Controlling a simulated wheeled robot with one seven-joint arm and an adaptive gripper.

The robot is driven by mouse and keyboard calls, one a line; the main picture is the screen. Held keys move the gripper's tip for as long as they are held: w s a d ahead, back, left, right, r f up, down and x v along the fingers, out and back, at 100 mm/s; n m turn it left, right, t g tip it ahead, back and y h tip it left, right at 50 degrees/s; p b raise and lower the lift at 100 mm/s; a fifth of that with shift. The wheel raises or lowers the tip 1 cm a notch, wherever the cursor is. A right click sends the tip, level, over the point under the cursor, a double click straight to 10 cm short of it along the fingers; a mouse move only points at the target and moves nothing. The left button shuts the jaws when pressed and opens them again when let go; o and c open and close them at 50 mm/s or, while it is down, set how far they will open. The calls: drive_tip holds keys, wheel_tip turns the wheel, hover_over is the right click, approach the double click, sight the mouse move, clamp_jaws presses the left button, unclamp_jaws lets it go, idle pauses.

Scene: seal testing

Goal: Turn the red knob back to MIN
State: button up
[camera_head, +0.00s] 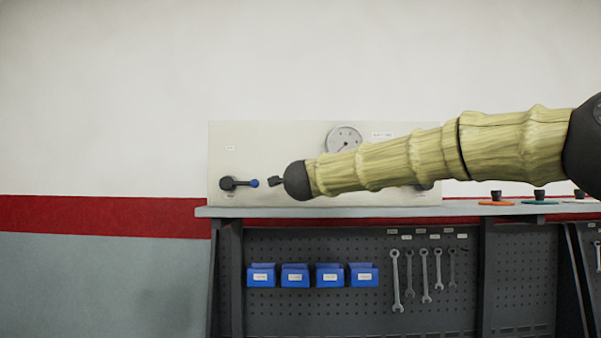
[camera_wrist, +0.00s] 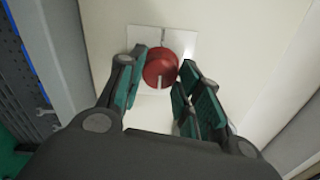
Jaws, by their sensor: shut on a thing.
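The red knob (camera_wrist: 160,66) sits on a white plate (camera_wrist: 188,40) on the pale panel in the wrist view. A white mark on the knob points toward the bottom of that picture, and a short dark line shows on the plate above it. In the head view the knob is hidden behind my sleeved arm. No MIN label can be read.
The pale test panel (camera_head: 280,140) stands on a bench (camera_head: 225,212). It carries a round gauge (camera_head: 344,138) and a black lever with a blue tip (camera_head: 238,183). Blue bins (camera_head: 295,275) and wrenches (camera_head: 424,277) hang below. Small dark-knobbed pieces (camera_head: 540,197) stand at the right.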

drive_tip(key=n+p, duration=0.2)
drive_tip(key=n, duration=0.3)
drive_tip(key=shift+p, duration=0.4)
drive_tip(key=n+p, duration=0.2)
drive_tip(key=n, duration=0.2)
drive_tip(key=shift+n+y+p, duration=0.3)
drive_tip(key=shift+p, duration=0.1)
drive_tip(key=n+p, duration=0.2)
drive_tip(key=n, duration=0.2)
drive_tip(key=shift+n, duration=0.4)
drive_tip(key=shift+d+n+g+p, duration=0.1)
drive_tip(key=shift+n+g+p, duration=0.4)
drive_tip(key=shift+n, duration=1.6)
drive_tip(key=o, duration=1)
drive_tip(key=shift+o, duration=0.2)
drive_tip(key=shift+r, duration=0.1)
